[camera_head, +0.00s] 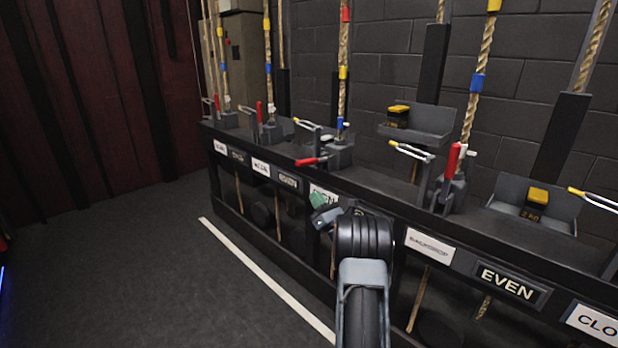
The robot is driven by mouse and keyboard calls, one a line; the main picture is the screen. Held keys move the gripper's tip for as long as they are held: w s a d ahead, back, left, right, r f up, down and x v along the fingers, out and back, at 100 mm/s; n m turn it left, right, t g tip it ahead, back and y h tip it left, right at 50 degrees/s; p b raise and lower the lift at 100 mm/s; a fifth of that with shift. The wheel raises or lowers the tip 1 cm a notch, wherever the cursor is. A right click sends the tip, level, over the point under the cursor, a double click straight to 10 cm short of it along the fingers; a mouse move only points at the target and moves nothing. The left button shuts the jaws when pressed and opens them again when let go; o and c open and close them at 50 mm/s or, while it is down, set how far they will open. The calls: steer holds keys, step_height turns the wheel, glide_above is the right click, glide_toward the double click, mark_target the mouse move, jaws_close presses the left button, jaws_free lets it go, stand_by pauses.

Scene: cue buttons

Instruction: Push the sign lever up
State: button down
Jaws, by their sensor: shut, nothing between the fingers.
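A red-handled lever (308,161) lies down, pointing left and outward from its grey lock block (338,156) on the rail. Other red-handled levers stand up: one at the right (452,162) and one farther left (259,111). I cannot read a label that marks one as the sign lever. The label below the lowered lever (322,194) is partly covered. My gripper (322,211) is below and in front of the lowered lever, apart from it in the picture. It is shut and empty; my wrist hides part of its fingers.
The dark rail (380,184) runs from back left to front right, with ropes rising through it. Yellow-tipped wire loops (411,151) stick out near the levers. Grey trays (425,121) with yellow-and-black blocks stand above it. The floor (130,260) at the left is clear.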

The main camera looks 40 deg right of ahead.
mark_target(314, 161)
steer(key=w+r+b, duration=0.1)
steer(key=w+r, duration=0.3)
steer(key=r, duration=0.2)
steer(key=shift+w+d+r+b, duration=0.15)
steer(key=shift+w+r+b, duration=0.2)
steer(key=shift+r, duration=0.05)
